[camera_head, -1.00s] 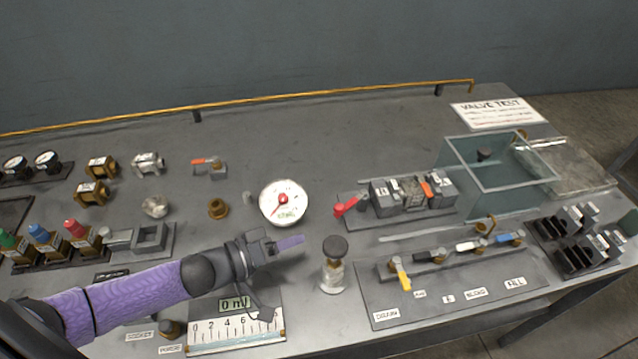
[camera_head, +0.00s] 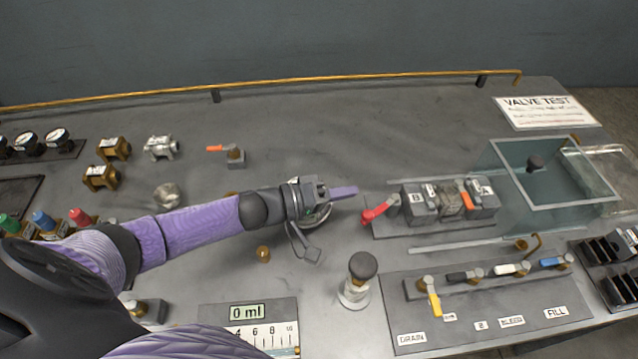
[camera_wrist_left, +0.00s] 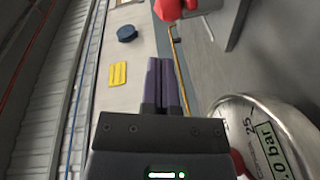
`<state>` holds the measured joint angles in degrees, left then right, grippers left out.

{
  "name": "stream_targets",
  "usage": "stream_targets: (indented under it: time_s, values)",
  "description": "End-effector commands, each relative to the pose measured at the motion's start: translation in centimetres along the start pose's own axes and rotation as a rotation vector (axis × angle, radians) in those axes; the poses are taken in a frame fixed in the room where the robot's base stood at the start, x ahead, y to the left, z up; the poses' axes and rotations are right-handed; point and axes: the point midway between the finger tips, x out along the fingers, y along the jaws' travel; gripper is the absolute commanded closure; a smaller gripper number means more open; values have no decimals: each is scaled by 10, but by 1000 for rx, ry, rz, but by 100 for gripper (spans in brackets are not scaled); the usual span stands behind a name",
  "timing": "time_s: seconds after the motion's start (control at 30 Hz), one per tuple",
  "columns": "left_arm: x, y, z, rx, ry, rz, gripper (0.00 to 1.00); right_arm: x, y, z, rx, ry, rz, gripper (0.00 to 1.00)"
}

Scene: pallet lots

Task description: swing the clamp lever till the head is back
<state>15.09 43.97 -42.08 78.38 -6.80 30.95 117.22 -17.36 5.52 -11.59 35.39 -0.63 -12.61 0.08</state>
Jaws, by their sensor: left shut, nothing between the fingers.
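The clamp lever (camera_head: 378,210) is red and sits at the left end of the clamp fixture (camera_head: 420,229) in the head view. Its handle points down and to the left. Its red end also shows at the top of the left wrist view (camera_wrist_left: 168,9). Grey blocks marked B (camera_head: 417,196) and A (camera_head: 484,195) stand on the fixture with a metal valve body (camera_head: 450,202) between them. I cannot clearly tell the clamp head from these blocks. My left gripper (camera_head: 352,191) is shut and empty, its purple fingers just left of the lever, apart from it.
The round gauge (camera_wrist_left: 262,135) lies close beside my left gripper, mostly hidden by it in the head view. A black-knobbed post (camera_head: 362,267) stands in front of the fixture. The valve panel (camera_head: 480,317) is front right and a glass tank (camera_head: 545,195) is at right.

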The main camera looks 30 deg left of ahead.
Motion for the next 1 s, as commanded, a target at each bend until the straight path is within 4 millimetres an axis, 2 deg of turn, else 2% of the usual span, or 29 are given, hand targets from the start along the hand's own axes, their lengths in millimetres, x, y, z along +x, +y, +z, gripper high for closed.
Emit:
stream_targets:
  time_s: [0.1, 0.23, 1.0]
  values:
    - [3, 2, 14, -2, 1, 2, 100, -2, 0, -1, -1, 2, 0, 21]
    - [5, 2, 22, 2, 1, 1, 100, -2, 0, -1, -2, 2, 0, 21]
    - [6, 4, 30, 2, 2, 0, 100, -9, 1, -2, 0, 5, 2, 21]
